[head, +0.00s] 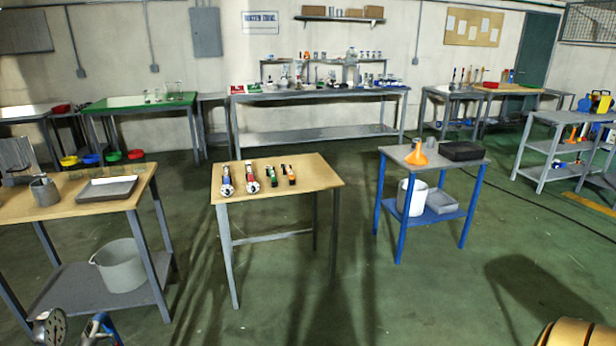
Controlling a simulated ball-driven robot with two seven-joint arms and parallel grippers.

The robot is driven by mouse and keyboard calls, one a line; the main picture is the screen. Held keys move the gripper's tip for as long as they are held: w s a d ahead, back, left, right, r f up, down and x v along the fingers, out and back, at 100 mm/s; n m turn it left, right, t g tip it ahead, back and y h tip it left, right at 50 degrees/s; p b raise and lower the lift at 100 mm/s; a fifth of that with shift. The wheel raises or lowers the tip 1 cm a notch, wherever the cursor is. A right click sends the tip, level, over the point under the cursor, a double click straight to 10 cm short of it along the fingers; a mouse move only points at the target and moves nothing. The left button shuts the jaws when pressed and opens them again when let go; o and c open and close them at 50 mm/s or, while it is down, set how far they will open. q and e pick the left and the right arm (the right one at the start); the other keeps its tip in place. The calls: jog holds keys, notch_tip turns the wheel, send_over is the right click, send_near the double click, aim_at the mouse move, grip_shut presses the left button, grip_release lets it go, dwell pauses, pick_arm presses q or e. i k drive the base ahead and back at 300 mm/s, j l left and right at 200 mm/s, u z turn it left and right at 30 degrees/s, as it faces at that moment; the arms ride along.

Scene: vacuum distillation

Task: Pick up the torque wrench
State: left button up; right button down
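Several hand tools lie in a row on the small wooden-topped table (310,172) in the middle of the head view. At the left of the row are two long tools with round metal heads towards me, a left one (226,180) and one beside it with a red part (252,178). To their right lie a green-and-dark tool (271,175) and a shorter orange-and-black tool (289,174). I cannot tell for sure which of them is the torque wrench. Neither of my grippers shows in the head view.
A left bench (75,206) holds a tray and a grey pot. A blue-legged cart (398,152) at right holds an orange funnel and a black tray. Green floor (290,290) lies open in front of the middle table. A round metal part (48,328) shows bottom left.

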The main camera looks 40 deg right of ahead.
aim_at(226, 182)
jog(key=z, duration=0.75)
jog(key=i+l, duration=0.15)
jog(key=i, duration=0.7)
